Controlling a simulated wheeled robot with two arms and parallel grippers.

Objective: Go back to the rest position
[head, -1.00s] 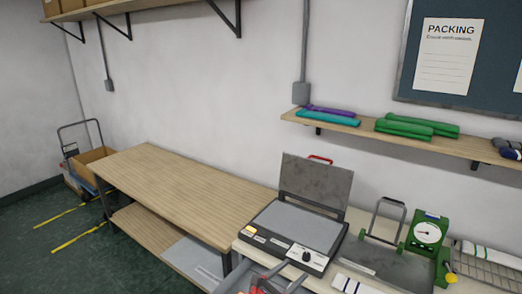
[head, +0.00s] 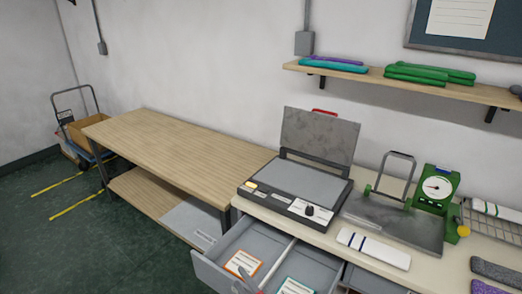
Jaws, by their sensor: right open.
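My left gripper is not in view. The drawer has a divider, with an orange-edged card (head: 243,263) on one side and a green-edged card (head: 295,287) on the other.
A press with its lid raised (head: 296,184) stands on the counter above the drawer. A green dial gauge (head: 437,188), a metal plate (head: 400,225) and a white folded piece (head: 373,248) lie to its right. A wooden table (head: 175,147) stands left, with open floor before it.

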